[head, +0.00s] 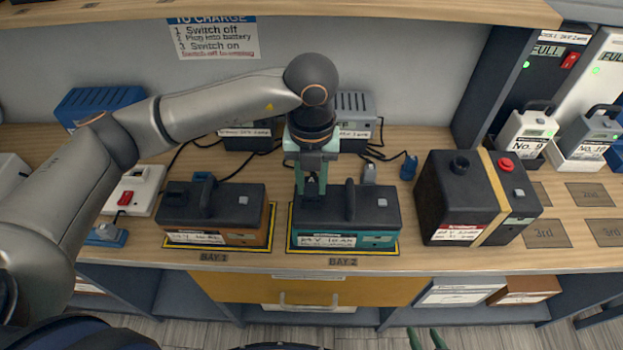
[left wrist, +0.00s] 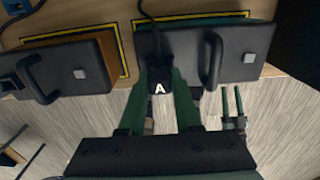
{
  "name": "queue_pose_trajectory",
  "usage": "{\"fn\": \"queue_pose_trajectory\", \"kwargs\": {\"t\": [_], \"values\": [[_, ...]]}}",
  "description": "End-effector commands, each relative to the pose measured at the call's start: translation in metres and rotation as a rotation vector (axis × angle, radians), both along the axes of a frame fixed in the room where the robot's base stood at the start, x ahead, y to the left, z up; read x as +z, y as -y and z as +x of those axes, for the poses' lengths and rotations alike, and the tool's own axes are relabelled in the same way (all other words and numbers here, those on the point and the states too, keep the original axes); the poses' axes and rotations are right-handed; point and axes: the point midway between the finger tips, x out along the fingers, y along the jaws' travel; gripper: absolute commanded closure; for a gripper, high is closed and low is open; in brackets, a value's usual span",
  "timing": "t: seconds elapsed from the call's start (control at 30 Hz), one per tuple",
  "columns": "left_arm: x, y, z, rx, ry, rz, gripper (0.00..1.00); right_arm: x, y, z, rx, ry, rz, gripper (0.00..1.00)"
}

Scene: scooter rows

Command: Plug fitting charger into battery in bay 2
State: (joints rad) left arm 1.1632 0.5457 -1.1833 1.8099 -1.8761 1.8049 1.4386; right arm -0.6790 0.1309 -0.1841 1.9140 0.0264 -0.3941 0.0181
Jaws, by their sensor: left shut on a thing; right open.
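The bay 2 battery (head: 370,208) is a black case with a teal lower side, a handle and a white label. It sits on the yellow-edged bay 2 mat (head: 343,248). My left gripper (head: 312,188) points down over the battery's left end. It is shut on a black plug marked A (left wrist: 160,80), with a cable running from it. The plug is at the battery's left end; whether it is seated in a socket I cannot tell. Grey chargers (head: 356,108) stand behind, partly hidden by my arm. My right gripper (head: 428,340) is open and empty at the bottom edge.
A black battery with an orange side (head: 230,203) sits in bay 1. A large taped battery (head: 455,195) stands to the right. A grey plug (head: 369,173) and a blue plug (head: 408,168) stand behind bay 2. A shelf (head: 400,10) overhangs the back.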

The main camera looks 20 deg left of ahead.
Motion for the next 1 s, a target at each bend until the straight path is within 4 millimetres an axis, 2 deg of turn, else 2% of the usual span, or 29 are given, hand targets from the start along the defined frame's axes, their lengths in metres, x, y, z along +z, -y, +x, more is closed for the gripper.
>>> {"fn": "queue_pose_trajectory", "kwargs": {"t": [0.27,0.3,0.6,0.87,1.0], "values": [[-0.007,0.000,0.000,0.000,0.000,0.000,1.00,-0.006,0.000,0.000,0.000,0.000,0.000,0.52],[-0.006,0.000,0.000,0.000,0.000,0.000,0.66,-0.005,0.000,0.000,0.000,0.000,0.000,0.52],[-0.006,0.000,0.000,0.000,0.000,0.000,0.33,-0.005,0.000,0.000,0.000,0.000,0.000,0.52],[-0.005,0.000,0.000,0.000,0.000,0.000,0.33,-0.005,0.000,0.000,0.000,0.000,0.000,0.52],[0.008,0.000,0.001,0.000,0.004,-0.002,0.33,-0.006,0.000,0.000,0.000,0.000,0.000,0.52]]}}
